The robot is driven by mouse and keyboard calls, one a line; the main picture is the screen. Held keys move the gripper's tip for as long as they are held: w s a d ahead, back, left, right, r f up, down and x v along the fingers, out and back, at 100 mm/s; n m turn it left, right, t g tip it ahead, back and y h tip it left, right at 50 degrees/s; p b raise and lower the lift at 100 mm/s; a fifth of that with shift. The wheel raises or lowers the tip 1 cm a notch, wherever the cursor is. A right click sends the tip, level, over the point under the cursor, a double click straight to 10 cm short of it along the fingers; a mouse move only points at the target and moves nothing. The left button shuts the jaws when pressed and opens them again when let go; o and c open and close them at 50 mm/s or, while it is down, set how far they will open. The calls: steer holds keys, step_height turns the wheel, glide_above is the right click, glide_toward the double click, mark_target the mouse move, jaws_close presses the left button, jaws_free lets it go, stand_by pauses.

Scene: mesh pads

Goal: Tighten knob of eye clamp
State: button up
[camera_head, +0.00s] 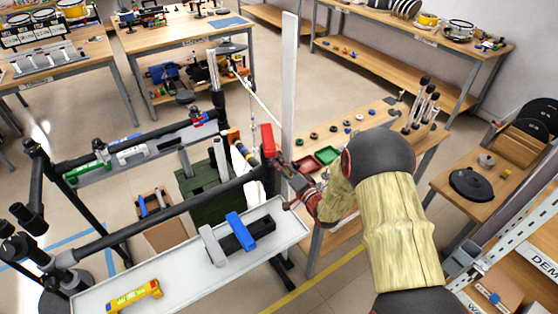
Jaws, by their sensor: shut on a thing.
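My arm reaches in from the lower right, and my gripper (279,166) is at the right end of the black rail, near the picture's middle. A red clamp-like part (267,141) stands upright at that end, just above and left of my fingers. It looks like the eye clamp, but its eye cannot be made out. My gripper is shut on a small part at its lower side, which looks like the knob. The fingers mostly hide the knob, so its shape and turn cannot be told.
A long pale tray (185,283) lies in front with a blue-and-black clamp (239,232) and a yellow level (134,296). A white upright post (289,80) rises close behind my gripper. A wooden table (385,122) with red and green trays stands at right.

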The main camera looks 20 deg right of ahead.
steer(key=m+p, duration=0.1)
steer(key=m, duration=0.3)
steer(key=shift+m+p, duration=0.3)
steer(key=shift+p, duration=0.05)
steer(key=shift+m+p, duration=0.95)
steer(key=shift+m, duration=1.65)
steer(key=o, duration=1.2)
steer(key=shift+c, duration=0.2)
steer(key=v, duration=0.8)
